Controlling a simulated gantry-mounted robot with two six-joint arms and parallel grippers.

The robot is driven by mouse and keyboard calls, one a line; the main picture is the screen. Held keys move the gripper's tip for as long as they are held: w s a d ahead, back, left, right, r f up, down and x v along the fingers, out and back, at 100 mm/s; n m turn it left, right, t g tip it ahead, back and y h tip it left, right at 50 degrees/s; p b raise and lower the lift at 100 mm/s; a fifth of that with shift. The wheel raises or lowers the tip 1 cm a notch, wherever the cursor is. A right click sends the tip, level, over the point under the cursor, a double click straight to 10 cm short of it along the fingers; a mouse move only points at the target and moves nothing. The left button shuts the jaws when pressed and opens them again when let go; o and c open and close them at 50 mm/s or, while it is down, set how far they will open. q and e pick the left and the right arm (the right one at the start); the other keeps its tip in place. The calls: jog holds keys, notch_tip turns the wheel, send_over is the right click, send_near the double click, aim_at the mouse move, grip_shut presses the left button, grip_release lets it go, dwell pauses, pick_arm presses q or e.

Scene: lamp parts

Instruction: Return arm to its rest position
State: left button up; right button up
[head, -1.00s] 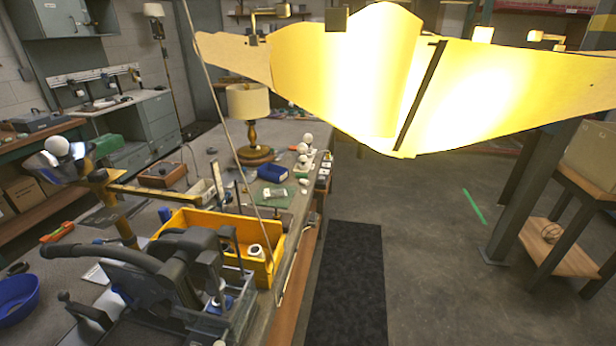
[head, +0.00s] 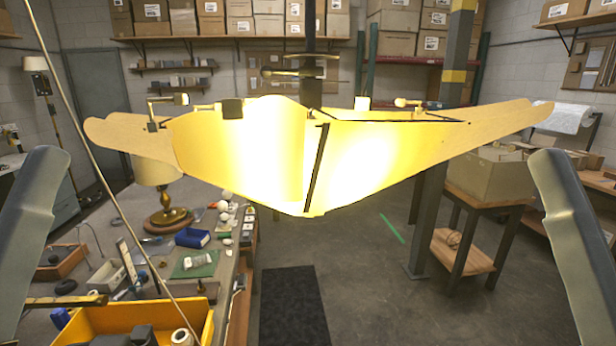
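Two grey arm links of mine stand upright at the left edge (head: 36,225) and right edge (head: 572,225) of the head view. They are apart from each other and clear of the lamp shade between them. Neither gripper is in view, so I cannot see whether they hold anything. A large glowing lamp shade (head: 238,165) with pale, wing-like sides hangs in the upper middle, with a dark strip down its front.
A workbench (head: 105,225) at left carries a brass table lamp (head: 170,219), a blue bin (head: 192,238), a green mat (head: 187,266) and white bulbs. A yellow bin (head: 206,328) is at lower left. Floor around the dark mat (head: 294,305) is clear. A carton (head: 490,172) stands right.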

pick_arm(q)
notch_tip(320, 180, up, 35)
jog(key=p, duration=3.2)
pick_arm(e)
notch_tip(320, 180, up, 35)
pick_arm(q)
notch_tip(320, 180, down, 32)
jog(key=b, duration=3.2)
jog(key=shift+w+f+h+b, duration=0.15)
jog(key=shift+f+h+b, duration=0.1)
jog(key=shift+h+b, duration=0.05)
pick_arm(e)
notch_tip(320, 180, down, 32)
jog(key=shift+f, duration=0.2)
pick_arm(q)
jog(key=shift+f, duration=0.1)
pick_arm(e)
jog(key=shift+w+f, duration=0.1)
pick_arm(q)
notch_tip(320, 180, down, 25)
jog(key=b, duration=2.5)
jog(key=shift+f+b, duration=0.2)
jog(key=shift+b, duration=0.1)
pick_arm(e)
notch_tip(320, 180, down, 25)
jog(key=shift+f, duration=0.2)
